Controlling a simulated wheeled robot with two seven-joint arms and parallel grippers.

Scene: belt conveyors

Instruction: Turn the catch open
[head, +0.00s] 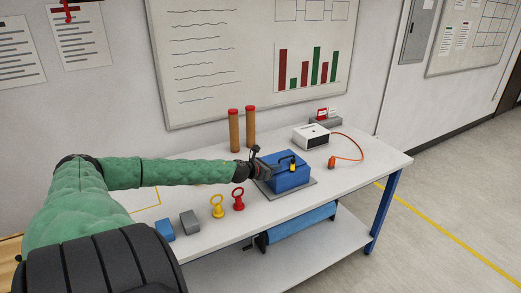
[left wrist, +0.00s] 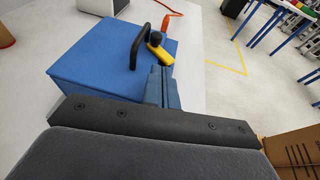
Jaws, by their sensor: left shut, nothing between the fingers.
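A blue box (head: 290,181) with a black handle (head: 284,160) on its lid sits on a grey plate on the table. A yellow catch (head: 293,167) is on the box near the handle. In the left wrist view the box (left wrist: 95,65) fills the upper left, with the handle (left wrist: 136,45) and yellow catch (left wrist: 160,53) near its right edge. A dark round knob is at the catch's upper end. My left gripper (left wrist: 163,72) is shut and empty, its fingertips close to the catch's lower end; I cannot tell whether they touch. My right gripper is not in view.
A yellow ring-topped piece (head: 217,206) and a red one (head: 238,199) stand left of the box, with a blue block (head: 164,230) and grey block (head: 190,222) further left. Two brown cylinders (head: 242,130) stand behind. A white device (head: 311,136) with an orange cable is behind right.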

